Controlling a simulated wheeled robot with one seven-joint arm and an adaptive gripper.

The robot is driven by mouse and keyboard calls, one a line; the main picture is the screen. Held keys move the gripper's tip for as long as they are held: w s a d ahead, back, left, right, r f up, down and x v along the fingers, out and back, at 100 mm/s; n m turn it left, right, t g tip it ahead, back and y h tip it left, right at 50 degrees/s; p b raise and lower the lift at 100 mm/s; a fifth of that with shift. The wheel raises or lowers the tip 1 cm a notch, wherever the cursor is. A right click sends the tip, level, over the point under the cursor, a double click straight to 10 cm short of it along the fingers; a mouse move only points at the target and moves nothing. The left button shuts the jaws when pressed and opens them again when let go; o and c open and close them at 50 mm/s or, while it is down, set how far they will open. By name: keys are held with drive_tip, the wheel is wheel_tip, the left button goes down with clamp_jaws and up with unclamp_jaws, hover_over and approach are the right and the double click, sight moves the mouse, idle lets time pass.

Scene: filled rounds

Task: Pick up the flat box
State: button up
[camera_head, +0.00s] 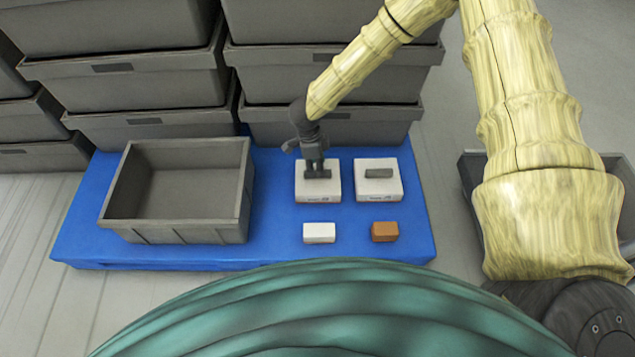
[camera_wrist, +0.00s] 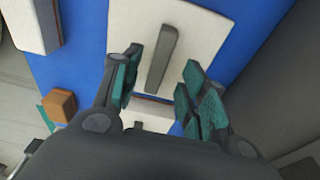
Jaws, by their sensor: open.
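Two flat white boxes, each with a grey bar on top, lie side by side on a blue platform in the head view: a left flat box (camera_head: 304,195) and a right flat box (camera_head: 379,193). My gripper (camera_head: 316,172) is over the left one and partly hides its bar. In the wrist view that flat box (camera_wrist: 198,42) lies beyond my open fingers (camera_wrist: 160,80). Its grey bar (camera_wrist: 162,55) shows between the fingers with gaps on both sides. I cannot tell the height of the fingertips above it.
A small white box (camera_head: 319,233) and an orange-brown box (camera_head: 384,232) sit nearer on the blue platform (camera_head: 275,225). An empty grey crate (camera_head: 175,231) stands at left. Stacked grey crates (camera_head: 325,128) rise close behind. Another grey container (camera_head: 470,175) is partly hidden at right.

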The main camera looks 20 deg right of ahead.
sight(318, 179)
wheel_tip(318, 179, down, 4)
drive_tip(key=shift+s+d+r+b, duration=0.15)
drive_tip(key=shift+r+b, duration=0.1)
drive_tip(key=shift+b, duration=0.5)
drive_tip(key=shift+r, duration=0.1)
clamp_jaws()
